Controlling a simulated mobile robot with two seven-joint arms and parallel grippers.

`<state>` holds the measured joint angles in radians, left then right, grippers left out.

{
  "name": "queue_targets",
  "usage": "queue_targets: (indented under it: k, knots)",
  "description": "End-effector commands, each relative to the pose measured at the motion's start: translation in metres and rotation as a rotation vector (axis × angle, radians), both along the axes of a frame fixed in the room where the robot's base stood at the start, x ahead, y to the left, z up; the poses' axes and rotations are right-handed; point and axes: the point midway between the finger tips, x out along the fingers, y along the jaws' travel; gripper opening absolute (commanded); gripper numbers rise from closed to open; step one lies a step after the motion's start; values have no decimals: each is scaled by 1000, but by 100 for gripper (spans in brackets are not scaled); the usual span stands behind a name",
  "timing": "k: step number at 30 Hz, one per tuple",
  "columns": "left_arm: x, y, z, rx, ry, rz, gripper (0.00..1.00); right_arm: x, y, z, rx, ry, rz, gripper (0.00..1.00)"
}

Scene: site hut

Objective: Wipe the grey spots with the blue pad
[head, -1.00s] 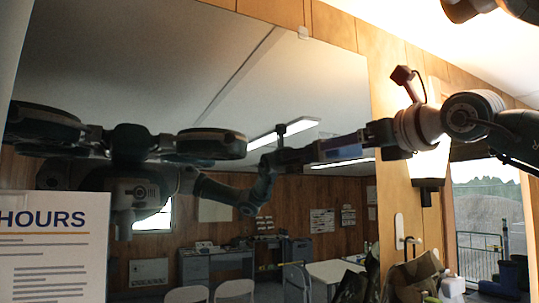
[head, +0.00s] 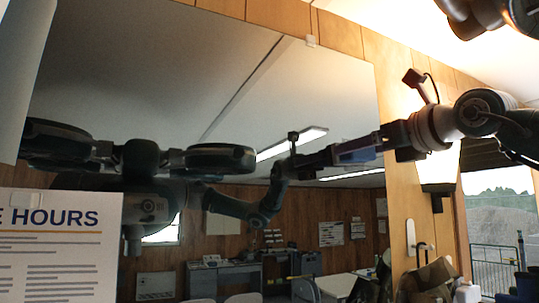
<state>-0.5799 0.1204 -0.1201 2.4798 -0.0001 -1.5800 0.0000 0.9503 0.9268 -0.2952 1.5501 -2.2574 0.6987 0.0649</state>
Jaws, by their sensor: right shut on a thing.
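A large mirror (head: 330,90) hangs on the wood-panelled wall, and it reflects the room and my own body. My right gripper (head: 372,146) comes in from the right in front of the mirror's right part. It is shut on the blue pad (head: 354,156), which shows as a dark blue-violet strip at the fingers. The pad is at or close to the glass; I cannot tell whether it touches. The reflected arm meets it from the left. I cannot make out any grey spots on the glass. My left gripper is not in view.
A white notice (head: 60,250) reading "HOURS" covers the lower left. A lit wall lamp (head: 438,165) is right of the mirror, close under my right arm. A doorway (head: 495,225) opens farther right. Bags and a bottle (head: 466,293) stand below at right.

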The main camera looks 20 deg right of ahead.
Motion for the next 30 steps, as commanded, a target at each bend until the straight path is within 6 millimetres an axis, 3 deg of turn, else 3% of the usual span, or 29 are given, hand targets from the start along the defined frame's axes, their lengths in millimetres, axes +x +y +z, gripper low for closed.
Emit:
queue_targets:
  k: [5,19,24,30]
  knots:
    - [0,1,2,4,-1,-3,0,0,-6,1,0,-1,-1,21]
    - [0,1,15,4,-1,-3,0,5,-46,1,-8,-4,-13,21]
    - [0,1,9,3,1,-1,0,3,-46,1,-7,-7,-13,21]
    - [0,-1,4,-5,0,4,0,2,-26,-1,-6,-5,-2,21]
